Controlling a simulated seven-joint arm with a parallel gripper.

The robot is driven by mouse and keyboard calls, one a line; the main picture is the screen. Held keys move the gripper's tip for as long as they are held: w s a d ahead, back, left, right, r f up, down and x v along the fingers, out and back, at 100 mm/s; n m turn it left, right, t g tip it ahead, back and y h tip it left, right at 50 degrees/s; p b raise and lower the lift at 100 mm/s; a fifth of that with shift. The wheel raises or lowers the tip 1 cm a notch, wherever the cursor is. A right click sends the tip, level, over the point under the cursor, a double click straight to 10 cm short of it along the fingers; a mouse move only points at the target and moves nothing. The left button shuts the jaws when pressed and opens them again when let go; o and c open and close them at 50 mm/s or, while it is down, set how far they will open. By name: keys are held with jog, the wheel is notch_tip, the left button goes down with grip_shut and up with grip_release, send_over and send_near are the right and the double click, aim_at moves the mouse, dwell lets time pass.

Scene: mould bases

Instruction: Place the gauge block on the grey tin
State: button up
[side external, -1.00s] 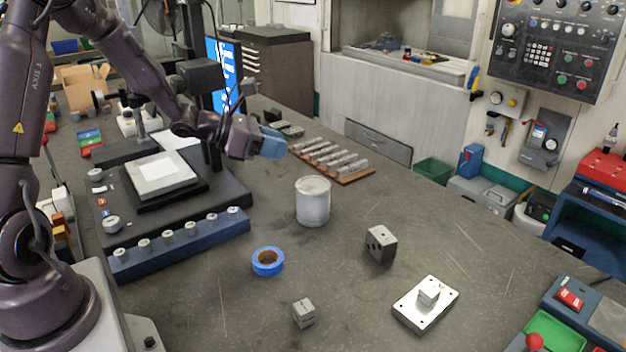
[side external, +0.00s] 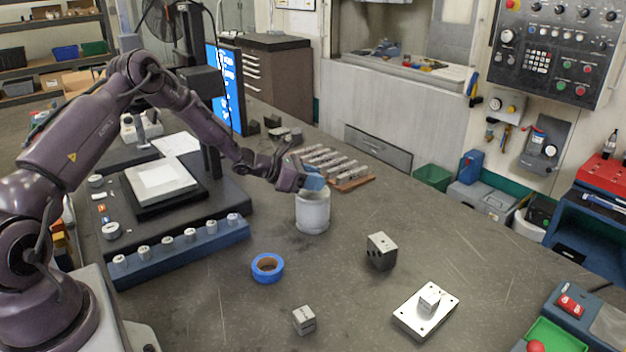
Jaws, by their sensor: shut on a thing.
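The grey tin (side external: 312,216) stands upright on the bench near the middle of the side external view. My gripper (side external: 312,181) is just over the tin's top, pointing down and to the right. It is shut on a small blue piece (side external: 314,183), which I take to be the gauge block. The fingers and the block are hard to tell apart at this size. The gripper and the piece hide part of the tin's top. I cannot tell whether the piece touches the tin.
A blue tape roll (side external: 267,268), a small grey cube (side external: 304,320), a drilled dark block (side external: 381,251) and a metal plate (side external: 411,318) with a small block lie in front. A wooden rack of metal bars (side external: 352,184) is behind the tin. The bench between them is clear.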

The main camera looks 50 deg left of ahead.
jog(key=shift+f, duration=0.15)
jog(key=shift+f, duration=0.15)
jog(key=o, duration=1.1)
jog(key=shift+c, duration=0.2)
